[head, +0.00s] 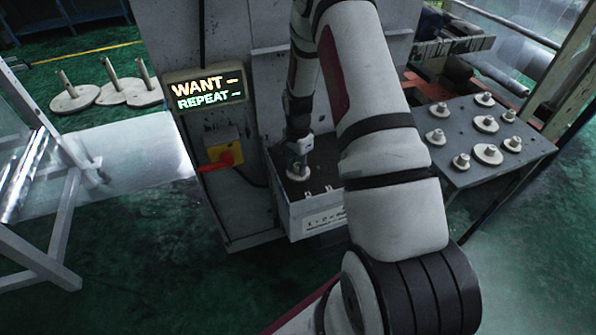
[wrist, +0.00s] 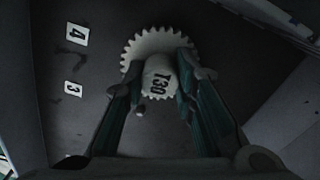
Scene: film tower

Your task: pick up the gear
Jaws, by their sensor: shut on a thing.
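A pale toothed gear (wrist: 150,45) with a round hub marked 130 (wrist: 158,80) fills the middle of the wrist view. My gripper (wrist: 164,72) has one finger on each side of the hub and is shut on it. In the head view my gripper (head: 299,160) points down over a grey box on the front of the machine, with the pale gear (head: 299,173) at its fingertips. I cannot tell whether the gear touches the surface under it. The lower part of the gear is hidden by the fingers and hub.
A grey table (head: 460,120) at right carries several pale gears with hubs. The grey box (head: 325,215) has a printed label in front. A lit sign (head: 205,88) reads WANT and REPEAT, above a red-yellow switch (head: 226,158). Discs with rods (head: 75,98) stand at far left.

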